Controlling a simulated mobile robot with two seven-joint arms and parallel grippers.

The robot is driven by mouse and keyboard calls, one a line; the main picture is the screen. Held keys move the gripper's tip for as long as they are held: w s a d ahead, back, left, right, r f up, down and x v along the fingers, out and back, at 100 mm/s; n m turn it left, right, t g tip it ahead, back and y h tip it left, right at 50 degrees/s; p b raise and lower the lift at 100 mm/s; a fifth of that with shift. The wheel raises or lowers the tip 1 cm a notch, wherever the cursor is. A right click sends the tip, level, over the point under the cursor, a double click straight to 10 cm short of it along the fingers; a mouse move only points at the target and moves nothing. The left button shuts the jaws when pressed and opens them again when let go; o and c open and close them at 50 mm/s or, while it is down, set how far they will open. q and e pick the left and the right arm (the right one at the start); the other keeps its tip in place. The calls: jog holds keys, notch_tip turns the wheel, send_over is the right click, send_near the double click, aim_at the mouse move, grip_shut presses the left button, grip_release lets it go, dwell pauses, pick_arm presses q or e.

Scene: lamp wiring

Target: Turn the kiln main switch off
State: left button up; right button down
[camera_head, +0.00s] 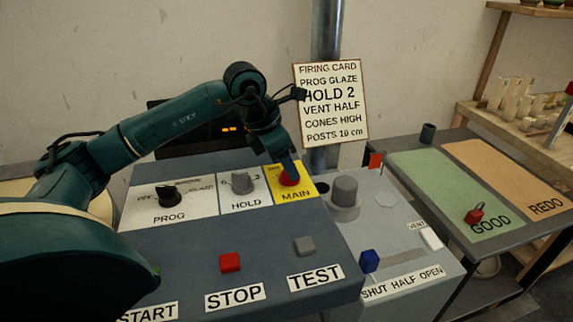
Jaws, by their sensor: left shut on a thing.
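The kiln main switch (288,179) is a red rotary knob on the yellow panel marked MAIN (297,195), at the right end of the control box's upper row. My left gripper (289,168) comes down over it from above and is shut on the knob. The gripper hides much of the knob and part of its markings, so I cannot tell its position. My right gripper is not in view.
The PROG knob (168,195) and HOLD knob (242,183) sit left of MAIN. Red STOP (230,262) and grey TEST (304,246) buttons are in front. A blue vent handle (369,261) and grey cylinder (345,190) stand right. The firing card (331,103) hangs behind.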

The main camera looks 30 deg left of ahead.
pick_arm(q)
jog(key=n+y, duration=0.1)
jog(key=n, duration=0.1)
jog(key=n+b, duration=0.1)
jog(key=n, duration=0.1)
jog(key=shift+d+n+t+y, duration=0.15)
jog(key=shift+n+t+y, duration=0.15)
jog(key=shift+y, duration=0.1)
jog(key=shift+s+n+y+b, duration=0.1)
jog(key=shift+n+y+b, duration=0.45)
jog(key=shift+n, duration=1.35)
jog(key=o, duration=1)
jog(key=shift+r, duration=0.15)
jog(key=v, duration=1.3)
jog(key=shift+d+p, duration=0.25)
jog(key=shift+p, duration=0.1)
jog(key=shift+s, duration=0.15)
